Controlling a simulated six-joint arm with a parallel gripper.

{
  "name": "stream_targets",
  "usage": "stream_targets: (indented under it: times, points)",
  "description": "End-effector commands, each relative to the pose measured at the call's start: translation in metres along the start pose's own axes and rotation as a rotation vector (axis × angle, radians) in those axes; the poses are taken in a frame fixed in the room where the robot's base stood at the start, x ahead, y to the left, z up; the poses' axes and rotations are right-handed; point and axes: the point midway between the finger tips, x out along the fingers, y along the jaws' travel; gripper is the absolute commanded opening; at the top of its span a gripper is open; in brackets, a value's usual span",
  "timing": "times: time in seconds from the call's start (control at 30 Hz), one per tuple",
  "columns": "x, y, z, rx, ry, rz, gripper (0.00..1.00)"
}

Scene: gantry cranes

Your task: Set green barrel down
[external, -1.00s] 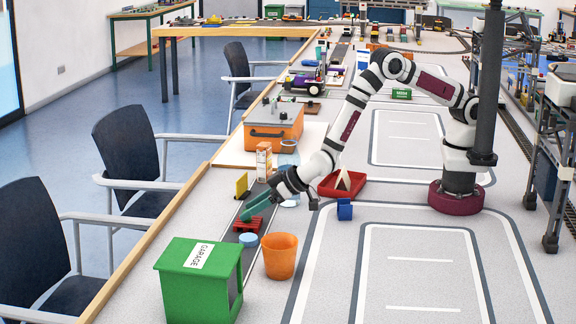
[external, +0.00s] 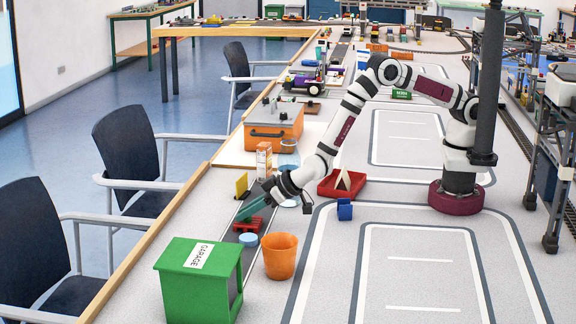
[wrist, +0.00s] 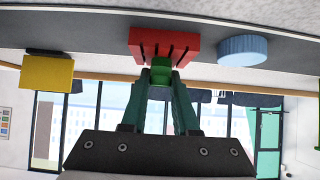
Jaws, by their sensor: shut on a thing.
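My gripper (wrist: 161,92) has teal fingers and is shut on the small green barrel (wrist: 161,71). The barrel lies between the fingertips, in front of a red slotted piece (wrist: 150,42) in the wrist view. In the external view my gripper (external: 246,211) is low over the dark road strip, just above or beside the red piece (external: 247,225). The barrel cannot be made out there. Whether it touches the red piece is hard to tell.
A pale blue disc (external: 248,239) lies close by the red piece. A yellow block (external: 241,185) stands behind it. An orange bucket (external: 279,257) and a green garage (external: 200,280) stand in front. A red tray (external: 328,188) and blue block (external: 344,210) are to the right.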

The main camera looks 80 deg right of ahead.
Motion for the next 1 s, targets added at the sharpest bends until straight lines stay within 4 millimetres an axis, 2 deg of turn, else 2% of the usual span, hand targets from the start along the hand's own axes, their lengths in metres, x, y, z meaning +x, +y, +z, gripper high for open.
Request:
stream_targets:
  times: [0.17, 0.27, 0.5, 0.7, 0.83, 1.0]
  points:
    - [-0.005, 0.000, -0.008, 0.002, 0.002, 0.000, 0.00]
    - [-0.018, 0.000, -0.025, 0.003, 0.003, -0.001, 0.00]
    - [-0.084, -0.001, -0.113, 0.010, 0.008, -0.004, 0.00]
    - [-0.133, -0.001, -0.177, 0.008, 0.008, -0.003, 0.00]
    - [-0.154, 0.000, -0.204, 0.005, 0.006, -0.002, 0.00]
    - [-0.164, 0.003, -0.220, 0.005, 0.001, 0.005, 0.00]
